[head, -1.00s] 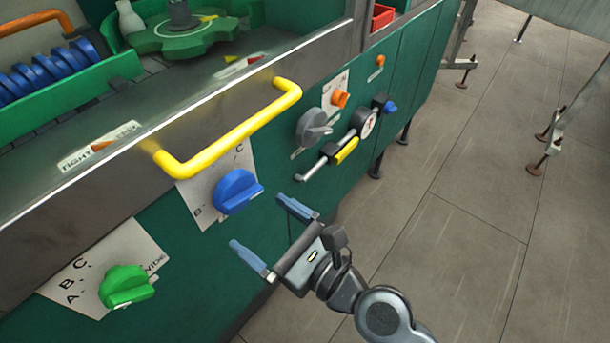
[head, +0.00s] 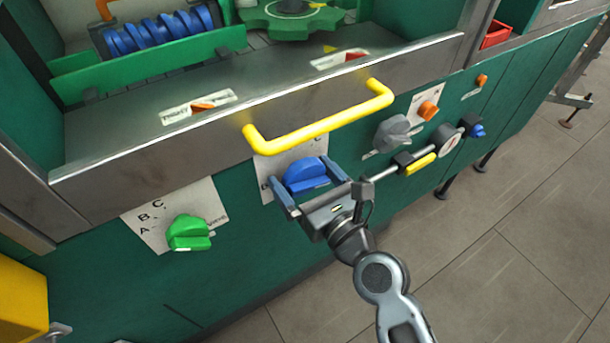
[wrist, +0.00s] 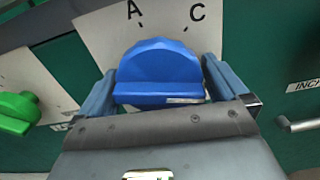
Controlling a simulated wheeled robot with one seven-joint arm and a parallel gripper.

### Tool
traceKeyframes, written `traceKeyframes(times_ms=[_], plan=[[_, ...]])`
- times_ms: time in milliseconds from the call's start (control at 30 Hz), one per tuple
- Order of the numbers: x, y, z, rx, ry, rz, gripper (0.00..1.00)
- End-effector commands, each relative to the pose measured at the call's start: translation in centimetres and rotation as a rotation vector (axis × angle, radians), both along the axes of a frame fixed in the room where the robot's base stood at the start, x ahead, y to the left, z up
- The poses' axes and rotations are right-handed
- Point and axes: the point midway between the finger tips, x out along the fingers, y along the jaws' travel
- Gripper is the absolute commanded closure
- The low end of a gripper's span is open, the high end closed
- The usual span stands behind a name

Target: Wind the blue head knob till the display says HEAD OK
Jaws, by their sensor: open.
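The blue knob (head: 305,174) sits on a lettered white plate (head: 268,165) on the green machine front, below the yellow handle. In the wrist view the blue knob (wrist: 158,70) is between my two fingers, with the letters A and C above it on the plate. My gripper (head: 311,189) is open, one finger on each side of the knob. It also shows in the wrist view (wrist: 158,90). I cannot tell whether the fingers touch the knob. No display reading HEAD OK is legible.
A yellow handle (head: 320,124) juts out just above the knob. A green knob (head: 189,233) is to the left. Open floor (head: 500,260) lies at lower right.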

Motion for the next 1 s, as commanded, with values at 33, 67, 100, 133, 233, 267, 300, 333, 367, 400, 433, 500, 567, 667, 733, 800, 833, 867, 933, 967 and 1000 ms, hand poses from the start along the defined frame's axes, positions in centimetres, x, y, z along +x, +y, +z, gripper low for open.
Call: traceKeyframes(times_ms=[33, 67, 100, 133, 233, 267, 300, 333, 367, 400, 433, 500, 567, 667, 733, 800, 833, 867, 933, 967, 1000], plan=[[-0.01, -0.01, -0.01, 0.000, 0.000, 0.000, 0.00], [-0.01, -0.01, -0.01, 0.000, 0.000, 0.000, 0.00], [-0.02, -0.01, -0.01, 0.000, 0.000, 0.000, 0.00], [-0.02, -0.01, -0.01, 0.000, 0.000, 0.000, 0.03], [-0.02, -0.02, 0.00, 0.000, 0.000, 0.000, 0.12], [-0.02, -0.02, 0.00, 0.000, 0.000, 0.000, 0.15], [-0.02, -0.02, 0.00, 0.000, 0.000, 0.000, 0.19], [-0.02, -0.02, 0.00, 0.000, 0.000, 0.000, 0.22], [-0.03, -0.02, 0.00, 0.000, 0.000, 0.000, 0.25], [-0.03, -0.02, 0.00, 0.000, 0.000, 0.000, 0.29], [-0.03, -0.02, 0.00, 0.000, 0.000, 0.000, 0.32], [-0.03, -0.03, 0.00, 0.000, 0.000, 0.000, 0.38], [-0.03, -0.03, 0.00, 0.000, 0.000, 0.000, 0.39], [-0.04, -0.04, -0.01, -0.005, -0.003, 0.000, 0.39], [-0.04, -0.04, -0.01, -0.013, -0.009, 0.000, 0.39], [-0.04, -0.03, -0.03, -0.029, -0.020, 0.000, 0.39], [-0.04, -0.03, -0.04, -0.038, -0.026, 0.000, 0.39], [-0.04, -0.03, -0.05, -0.048, -0.032, 0.000, 0.39], [-0.04, -0.02, -0.07, -0.077, -0.052, 0.000, 0.39], [-0.04, -0.03, -0.08, -0.093, -0.063, 0.000, 0.39], [-0.03, -0.05, -0.09, -0.114, -0.077, -0.001, 0.39]])
